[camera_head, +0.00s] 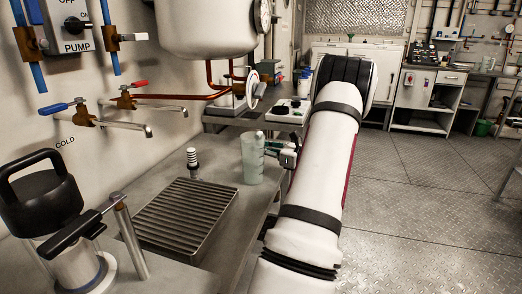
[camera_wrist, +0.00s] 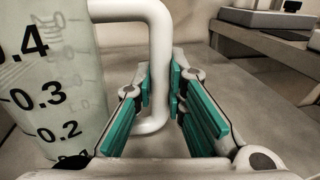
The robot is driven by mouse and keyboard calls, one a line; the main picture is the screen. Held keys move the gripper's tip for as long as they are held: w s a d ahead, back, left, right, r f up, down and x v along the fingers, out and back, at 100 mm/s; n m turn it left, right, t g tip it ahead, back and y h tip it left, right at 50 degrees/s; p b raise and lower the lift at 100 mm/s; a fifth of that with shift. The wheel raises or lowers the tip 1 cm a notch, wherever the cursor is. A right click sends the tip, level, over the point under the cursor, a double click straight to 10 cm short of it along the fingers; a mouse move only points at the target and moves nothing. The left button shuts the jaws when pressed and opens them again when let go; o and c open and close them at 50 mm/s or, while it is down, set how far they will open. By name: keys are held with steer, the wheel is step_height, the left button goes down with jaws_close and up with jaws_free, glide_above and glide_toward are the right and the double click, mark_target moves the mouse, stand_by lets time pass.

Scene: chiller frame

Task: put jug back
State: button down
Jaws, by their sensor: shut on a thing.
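The jug (camera_head: 252,160) is a tall, pale, translucent vessel, upright on or just above the metal counter (camera_head: 218,152). In the wrist view the jug (camera_wrist: 50,85) fills the left side, with dark marks reading 0.4, 0.3 and 0.2. Its white looped handle (camera_wrist: 158,60) comes down between my gripper's teal pads. My gripper (camera_wrist: 160,100) is shut on the handle. In the head view my gripper (camera_head: 284,152) is at the jug's right side, partly hidden by my arm. Whether the jug's base touches the counter is not clear.
A slatted drain grate (camera_head: 185,212) lies left of the jug, with a small ribbed fitting (camera_head: 192,162) behind it. Two taps (camera_head: 130,103) with blue and red levers reach out from the wall. A black-lidded vessel (camera_head: 50,205) stands at the front left. Open floor (camera_head: 430,190) lies right.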

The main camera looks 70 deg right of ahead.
steer(key=shift+f, duration=0.1)
steer(key=c, duration=1.6)
jaws_free()
steer(key=shift+c, duration=0.2)
steer(key=shift+s, duration=0.25)
steer(key=s+a+p, duration=0.1)
steer(key=s+p, duration=0.1)
steer(key=s, duration=0.9)
steer(key=shift+s+a+p, duration=0.2)
steer(key=shift+s+p, duration=0.05)
steer(key=shift+p, duration=0.05)
